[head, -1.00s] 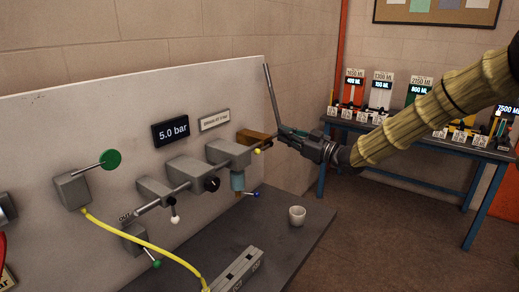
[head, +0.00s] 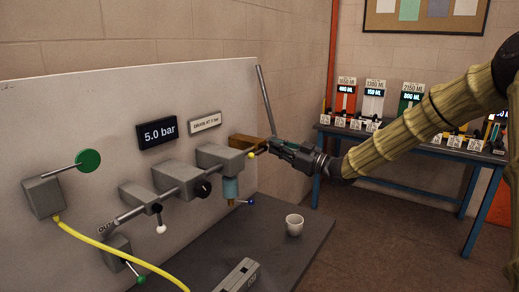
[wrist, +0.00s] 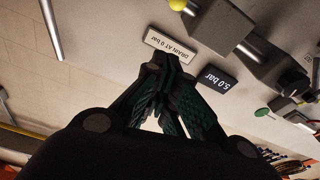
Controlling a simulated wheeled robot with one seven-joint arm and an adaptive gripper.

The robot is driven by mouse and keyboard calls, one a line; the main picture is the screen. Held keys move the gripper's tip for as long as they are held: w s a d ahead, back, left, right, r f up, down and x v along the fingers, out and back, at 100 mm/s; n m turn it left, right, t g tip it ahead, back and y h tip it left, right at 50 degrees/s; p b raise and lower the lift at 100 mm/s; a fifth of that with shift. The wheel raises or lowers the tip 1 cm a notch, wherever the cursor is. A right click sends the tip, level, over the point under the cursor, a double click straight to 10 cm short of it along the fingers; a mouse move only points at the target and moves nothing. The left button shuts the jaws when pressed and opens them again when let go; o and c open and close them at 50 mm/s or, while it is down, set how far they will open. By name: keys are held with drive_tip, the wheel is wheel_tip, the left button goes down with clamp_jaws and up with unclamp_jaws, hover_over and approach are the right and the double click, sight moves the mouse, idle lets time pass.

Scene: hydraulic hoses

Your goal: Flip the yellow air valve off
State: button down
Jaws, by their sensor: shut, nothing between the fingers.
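The yellow air valve shows as a small yellow ball knob (head: 250,154) at the right end of the row of grey blocks on the panel. It also shows at the top edge of the wrist view (wrist: 177,5), partly cut off. My gripper (head: 270,144) is shut and empty, just right of the knob in the head view. The knob and fingertips look close there, but I cannot tell whether they touch. In the wrist view the closed fingers (wrist: 163,72) appear before the panel, below the "DRAIN AT 0 bar" label (wrist: 170,43), with the knob beyond them.
The gauge (head: 159,133) reads 5.0 bar. A blue-knobbed lever (head: 251,201) and a pale blue cylinder (head: 230,188) hang below the right block. A white cup (head: 294,224) stands on the dark bench. A thin grey post (head: 266,100) rises behind my gripper.

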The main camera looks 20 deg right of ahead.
drive_tip(key=w+a+f+p, duration=0.2)
drive_tip(key=w+a+p, duration=0.3)
drive_tip(key=w, duration=0.2)
drive_tip(key=shift+w+a+f, duration=0.2)
idle(0.4)
drive_tip(key=shift+d, duration=0.1)
drive_tip(key=shift+f, duration=0.1)
